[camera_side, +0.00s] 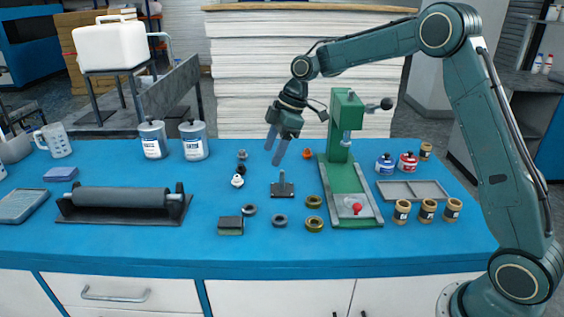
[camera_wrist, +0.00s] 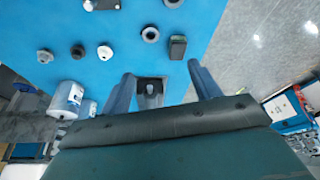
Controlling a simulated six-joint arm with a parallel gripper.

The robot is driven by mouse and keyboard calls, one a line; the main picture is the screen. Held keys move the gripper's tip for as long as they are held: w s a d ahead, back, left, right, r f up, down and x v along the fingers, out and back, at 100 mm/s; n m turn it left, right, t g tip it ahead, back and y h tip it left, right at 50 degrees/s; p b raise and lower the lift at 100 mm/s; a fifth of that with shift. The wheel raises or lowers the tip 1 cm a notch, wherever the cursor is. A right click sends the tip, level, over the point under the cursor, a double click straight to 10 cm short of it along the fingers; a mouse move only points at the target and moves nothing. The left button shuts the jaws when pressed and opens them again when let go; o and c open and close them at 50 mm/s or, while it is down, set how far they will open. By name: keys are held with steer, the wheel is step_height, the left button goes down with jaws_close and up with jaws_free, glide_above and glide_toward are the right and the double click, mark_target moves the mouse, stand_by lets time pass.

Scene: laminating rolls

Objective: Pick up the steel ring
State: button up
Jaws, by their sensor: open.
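Two grey rings lie flat on the blue table: one (camera_side: 249,210) beside a small dark block, the other (camera_side: 280,220) a little to its right. I cannot tell which is the steel one. In the wrist view, the ring by the block (camera_wrist: 150,34) shows whole, and the other ring (camera_wrist: 173,3) is cut by the top edge. Two olive-brass rings, the rear one (camera_side: 314,201) and the front one (camera_side: 314,224), lie further right. My gripper (camera_side: 276,146) is open and empty, tilted, above the table and behind the rings. Its two spread fingers also show in the wrist view (camera_wrist: 161,72).
A green press (camera_side: 345,165) stands just right of my gripper. A dark post on a base (camera_side: 283,188) stands behind the rings. The dark block (camera_side: 230,226) is near the front. A roller (camera_side: 125,198) and two tins (camera_side: 194,141) are left. The front strip of table is clear.

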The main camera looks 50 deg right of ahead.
steer(key=w+f+n, duration=0.1)
steer(key=w+f, duration=0.2)
steer(key=f, duration=0.2)
steer(key=shift+d+n+y, duration=0.3)
steer(key=shift+d, duration=0.15)
steer(key=shift+w+f+g, duration=0.1)
steer(key=shift+f+g, duration=0.05)
steer(key=shift+g, duration=0.15)
steer(key=shift+x, duration=4.2)
steer(key=shift+a, duration=0.1)
steer(key=shift+x, duration=2.55)
steer(key=shift+w, duration=0.1)
